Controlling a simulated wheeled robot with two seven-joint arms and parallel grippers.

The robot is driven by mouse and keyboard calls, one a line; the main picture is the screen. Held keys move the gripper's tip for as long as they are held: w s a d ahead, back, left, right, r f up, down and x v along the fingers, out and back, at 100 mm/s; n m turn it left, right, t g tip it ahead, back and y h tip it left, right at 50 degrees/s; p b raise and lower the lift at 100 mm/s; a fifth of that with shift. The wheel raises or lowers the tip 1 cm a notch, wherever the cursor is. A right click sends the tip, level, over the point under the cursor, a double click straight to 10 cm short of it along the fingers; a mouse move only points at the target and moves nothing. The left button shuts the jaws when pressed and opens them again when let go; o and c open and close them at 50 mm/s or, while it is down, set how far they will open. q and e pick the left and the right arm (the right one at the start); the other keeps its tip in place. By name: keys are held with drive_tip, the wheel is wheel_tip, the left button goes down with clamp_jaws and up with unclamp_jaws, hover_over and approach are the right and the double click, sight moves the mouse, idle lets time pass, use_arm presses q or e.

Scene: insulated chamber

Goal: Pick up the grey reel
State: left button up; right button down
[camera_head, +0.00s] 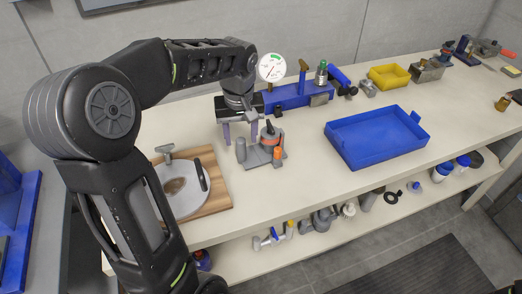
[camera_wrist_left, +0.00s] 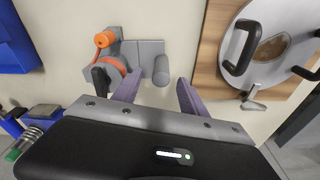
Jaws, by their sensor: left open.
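The grey reel (camera_head: 241,149), a small upright grey cylinder, stands at the left end of a grey fixture (camera_head: 262,158) on the bench. It also shows in the left wrist view (camera_wrist_left: 161,70), just beyond the gap between my fingertips. The fixture also carries an orange spool (camera_wrist_left: 104,39) and a black-and-orange part (camera_wrist_left: 103,75). My left gripper (camera_head: 240,133) is open and empty, its two purple-grey fingers pointing down over the reel. In the left wrist view (camera_wrist_left: 157,88) the fingers are spread wider than the reel. I cannot tell their exact height above it. My right gripper is out of view.
A wooden board (camera_head: 215,178) with a round metal plate lies left of the fixture. A blue tray (camera_head: 377,137) sits to the right. A blue rack (camera_head: 290,97) with a gauge (camera_head: 271,67) stands behind. Bare bench lies between fixture and tray.

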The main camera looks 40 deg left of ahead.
sight(241, 147)
use_arm(q)
drive_tip(key=f, duration=0.3)
drive_tip(key=f+p, duration=0.1)
drive_tip(key=f, duration=0.1)
drive_tip(key=shift+w+a+f, duration=0.1)
drive_tip(key=shift+w+a, duration=0.1)
drive_tip(key=shift+a, duration=0.1)
drive_tip(key=shift+c, duration=0.2)
clamp_jaws()
idle(0.5)
